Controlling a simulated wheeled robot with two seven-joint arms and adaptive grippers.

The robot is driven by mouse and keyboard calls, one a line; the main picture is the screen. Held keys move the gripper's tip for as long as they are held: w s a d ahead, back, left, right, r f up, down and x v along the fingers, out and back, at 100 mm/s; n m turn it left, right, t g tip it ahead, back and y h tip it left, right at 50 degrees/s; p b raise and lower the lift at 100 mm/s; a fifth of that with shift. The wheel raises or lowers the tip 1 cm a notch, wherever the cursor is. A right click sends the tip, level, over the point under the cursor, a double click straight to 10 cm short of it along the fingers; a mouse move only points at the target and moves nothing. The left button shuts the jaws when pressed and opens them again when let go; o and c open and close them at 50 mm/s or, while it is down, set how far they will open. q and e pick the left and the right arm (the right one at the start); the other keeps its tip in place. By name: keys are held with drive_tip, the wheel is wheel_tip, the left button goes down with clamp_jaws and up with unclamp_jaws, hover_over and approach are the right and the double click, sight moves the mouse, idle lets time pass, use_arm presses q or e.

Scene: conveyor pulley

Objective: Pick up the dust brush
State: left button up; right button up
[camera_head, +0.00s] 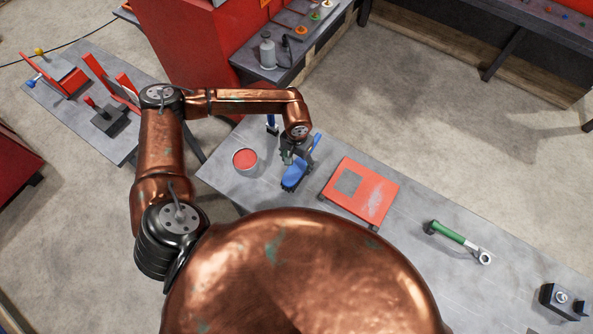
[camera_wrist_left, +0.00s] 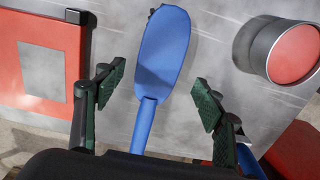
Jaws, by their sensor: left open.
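The dust brush (camera_head: 294,175) is blue and lies on the grey table, its wide head toward me and its handle pointing up and right. My left gripper (camera_head: 291,157) is over the brush and hides part of it. In the left wrist view the brush (camera_wrist_left: 163,60) runs up the middle, with its handle passing between the two spread fingers of my left gripper (camera_wrist_left: 158,98). Clear gaps show on both sides of the handle, so the gripper is open and empty. Its exact height above the brush is hard to tell. My right gripper is not in view.
A round can with a red top (camera_head: 245,159) stands left of the brush. A red plate with a grey square (camera_head: 361,192) is on its right. A green-handled tool (camera_head: 455,238) lies farther right. A small blue object (camera_head: 271,122) is near the far edge.

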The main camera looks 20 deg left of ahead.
sight(296, 169)
use_arm(q)
drive_tip(key=f+p, duration=0.1)
drive_tip(key=f, duration=0.1)
drive_tip(key=s+f, duration=0.1)
drive_tip(key=f, duration=0.1)
drive_tip(key=shift+f+p, duration=0.15)
drive_tip(key=shift+p, duration=0.2)
drive_tip(key=shift+w+f, duration=0.1)
drive_tip(key=shift+f, duration=0.55)
drive_tip(key=shift+c, duration=0.5)
drive_tip(key=c, duration=1.3)
